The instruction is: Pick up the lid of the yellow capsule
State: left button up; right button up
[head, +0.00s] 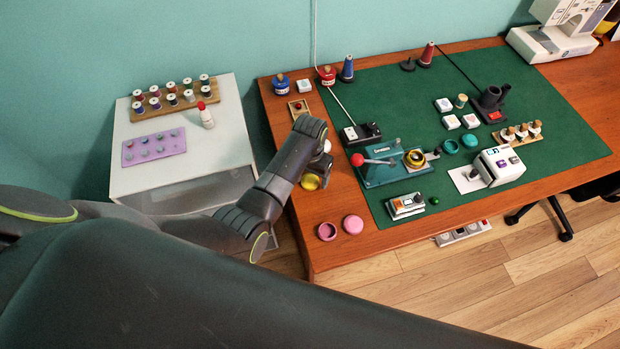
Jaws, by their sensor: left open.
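A yellow round capsule part (311,182) lies on the bare wood strip at the left of the desk, partly covered by my left arm. Another yellow round part (415,158) sits in the teal press with a red-knobbed lever (384,176). I cannot tell surely which yellow part is the lid. My left gripper (322,168) is open, close above the yellow part on the wood strip. Its fingers are mostly hidden by my arm, and I cannot tell whether they touch the part. My right gripper is not in view.
A pink ring part (327,231) and a pink round part (353,224) lie in front. Teal round parts (450,146) lie on the green mat (540,100). A small wooden tray (299,108) lies behind my arm. A white cabinet (215,150) holding spools stands left.

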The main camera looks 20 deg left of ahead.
pick_arm(q)
jog(key=shift+f, duration=0.7)
jog(key=shift+c, duration=1.2)
jog(key=c, duration=0.8)
